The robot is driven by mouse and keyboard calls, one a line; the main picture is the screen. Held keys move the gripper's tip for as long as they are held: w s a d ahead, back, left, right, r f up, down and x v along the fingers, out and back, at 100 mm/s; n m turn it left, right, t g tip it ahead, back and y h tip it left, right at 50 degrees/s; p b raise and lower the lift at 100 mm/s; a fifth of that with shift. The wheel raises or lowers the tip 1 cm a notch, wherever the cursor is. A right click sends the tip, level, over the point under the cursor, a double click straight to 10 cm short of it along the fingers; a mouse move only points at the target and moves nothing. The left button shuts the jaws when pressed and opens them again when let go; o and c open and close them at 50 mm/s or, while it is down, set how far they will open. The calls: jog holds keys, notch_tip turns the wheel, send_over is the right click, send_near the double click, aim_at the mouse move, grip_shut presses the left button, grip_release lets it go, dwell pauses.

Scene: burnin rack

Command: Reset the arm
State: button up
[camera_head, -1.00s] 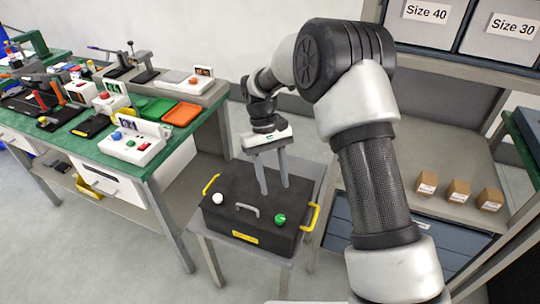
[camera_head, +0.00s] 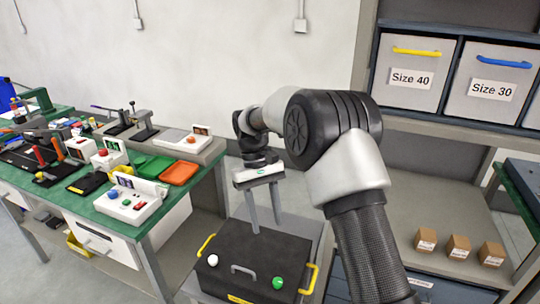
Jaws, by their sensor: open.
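My gripper (camera_head: 264,212) hangs from my arm (camera_head: 345,165) with its two fingers pointing down and apart, and nothing shows between them. It is over the back part of a black box (camera_head: 250,255) in the picture. I cannot tell whether the fingertips touch the lid, though they look just above it. The box has a grey lid handle (camera_head: 244,270), a white knob (camera_head: 212,260), a green knob (camera_head: 278,282) and yellow side handles.
A green workbench (camera_head: 105,222) with several devices and a green and an orange tray (camera_head: 180,173) stands at left. A shelf at right holds bins labelled Size 40 (camera_head: 412,78) and Size 30 (camera_head: 492,90), with small cartons (camera_head: 458,247) below.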

jog(key=s+d+r+m+t, duration=0.1)
jog(key=s+d+r, duration=0.2)
jog(key=r, duration=0.2)
jog(key=s+d+r+t+y, duration=0.1)
jog(key=s+d+r+t, duration=0.15)
jog(key=r, duration=0.25)
jog(key=s+d+r+m+t, duration=0.1)
jog(key=s+d+r, duration=0.15)
jog(key=r, duration=0.35)
jog(key=s+d+r+m+t+y, duration=0.1)
jog(key=s+d+m+t, duration=0.2)
jog(key=s, duration=0.5)
jog(key=s+d+r+t, duration=0.1)
jog(key=s+d+t, duration=0.1)
jog(key=s+d, duration=0.45)
notch_tip(320, 180, up, 13)
jog(key=s+a+p, duration=0.1)
jog(key=p, duration=1.2)
jog(key=shift+s+a, duration=0.2)
jog(key=shift+s, duration=0.1)
jog(key=shift+a+f, duration=0.1)
